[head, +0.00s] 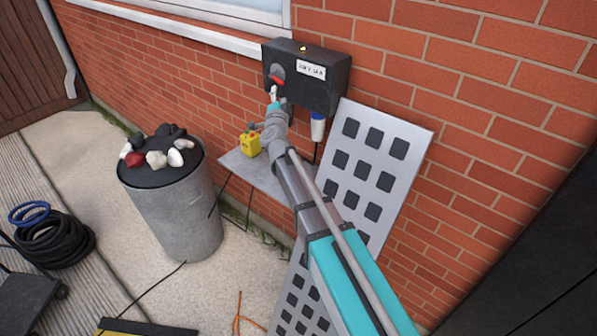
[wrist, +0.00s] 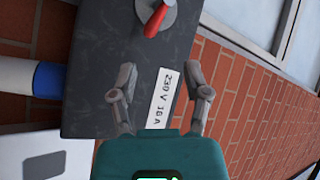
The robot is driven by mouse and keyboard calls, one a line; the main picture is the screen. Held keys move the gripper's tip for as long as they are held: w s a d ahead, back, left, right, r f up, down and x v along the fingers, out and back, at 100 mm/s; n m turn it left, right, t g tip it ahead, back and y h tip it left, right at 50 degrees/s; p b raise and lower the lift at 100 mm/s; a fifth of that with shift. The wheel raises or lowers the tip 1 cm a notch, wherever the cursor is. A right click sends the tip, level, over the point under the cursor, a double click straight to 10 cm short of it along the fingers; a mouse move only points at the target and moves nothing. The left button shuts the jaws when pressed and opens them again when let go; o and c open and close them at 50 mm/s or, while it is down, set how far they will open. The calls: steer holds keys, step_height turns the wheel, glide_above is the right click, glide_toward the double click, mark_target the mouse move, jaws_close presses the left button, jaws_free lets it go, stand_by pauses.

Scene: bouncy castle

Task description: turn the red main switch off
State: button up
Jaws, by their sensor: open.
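The red main switch (head: 277,80) is a red handle on a grey round disc at the left of the front of a dark box (head: 330,85) on the brick wall. In the head view the handle lies slanted, nearer level than upright. The wrist view shows the switch (wrist: 156,20) at the top edge, partly cut off. My gripper (head: 273,91) is just below the switch in the head view. In the wrist view its two fingers (wrist: 162,72) are spread apart with nothing between them, short of the handle. I cannot tell whether a finger touches the box.
A white label (head: 311,69) is on the box. A blue and white plug (head: 318,126) hangs below it. A perforated panel (head: 415,150) leans on the wall. A metal barrel (head: 180,215) with stones stands left.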

steer(key=s+d+f+n+g+y+b, duration=0.3)
steer(key=s+f+n+g, duration=0.1)
steer(key=f, duration=0.6)
steer(key=s+d+f+n+g+y+b, duration=0.2)
steer(key=s+d+f+n+g+b, duration=0.1)
steer(key=s+f+n, duration=0.4)
steer(key=shift+s+d+f+g+y+b, duration=0.35)
steer(key=shift+f+g+b, duration=0.4)
steer(key=shift+f+g, duration=0.55)
steer(key=shift+a, duration=0.1)
steer(key=shift+c, duration=0.2)
